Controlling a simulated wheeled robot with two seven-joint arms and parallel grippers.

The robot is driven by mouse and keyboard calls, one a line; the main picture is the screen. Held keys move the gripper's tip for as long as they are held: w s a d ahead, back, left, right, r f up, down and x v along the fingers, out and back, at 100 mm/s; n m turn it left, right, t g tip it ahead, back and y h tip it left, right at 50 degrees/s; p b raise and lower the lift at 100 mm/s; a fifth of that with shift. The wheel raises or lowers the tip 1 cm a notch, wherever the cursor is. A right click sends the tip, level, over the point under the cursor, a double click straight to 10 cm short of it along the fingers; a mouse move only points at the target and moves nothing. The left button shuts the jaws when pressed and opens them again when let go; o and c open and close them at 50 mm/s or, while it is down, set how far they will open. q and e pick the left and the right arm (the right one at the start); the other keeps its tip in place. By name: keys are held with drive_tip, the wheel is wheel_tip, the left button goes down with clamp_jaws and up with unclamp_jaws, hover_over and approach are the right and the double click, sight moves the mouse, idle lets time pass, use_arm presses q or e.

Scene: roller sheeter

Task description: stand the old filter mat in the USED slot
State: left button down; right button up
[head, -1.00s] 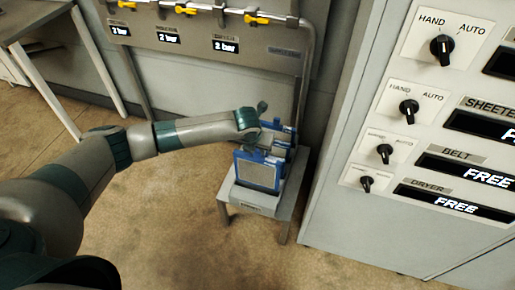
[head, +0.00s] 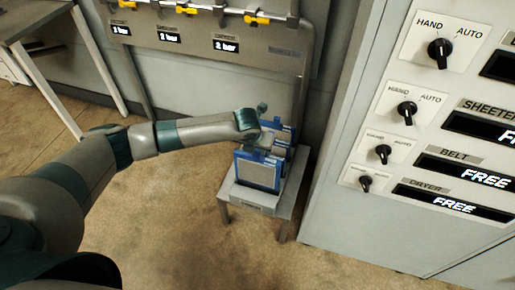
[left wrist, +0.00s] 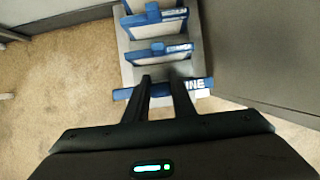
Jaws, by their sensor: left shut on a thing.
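A blue-framed filter mat with a pale grey panel (head: 257,173) stands upright at the front of the small grey stand (head: 244,201). My left gripper (head: 266,143) is at its top edge, partly hidden by my own wrist. In the left wrist view the two fingers (left wrist: 158,82) are shut on the mat's blue top edge (left wrist: 199,86), which carries white letters ending in "NE". More blue-framed mats (left wrist: 160,52) stand in a row behind it. Whether the held mat's bottom touches the stand, and any USED label, I cannot make out. My right gripper is out of view.
A grey cabinet with knobs and displays (head: 345,215) rises close to the right of the stand. A panel with yellow valves and pressure displays (head: 200,45) is behind. A table (head: 40,20) stands at far left. The floor left of the stand is clear.

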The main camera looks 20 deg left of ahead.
sight(257, 164)
use_arm(q)
drive_tip(key=shift+p, duration=0.45)
drive_tip(key=shift+f+b, duration=2.45)
drive_tip(key=shift+f, duration=2.35)
drive_tip(key=c, duration=1.4)
unclamp_jaws()
drive_tip(key=p+v, duration=0.1)
drive_tip(key=v, duration=1.6)
drive_tip(key=shift+r+p, duration=0.2)
drive_tip(key=shift+p, duration=0.2)
drive_tip(key=shift+s+d, duration=0.1)
drive_tip(key=shift+d, duration=0.05)
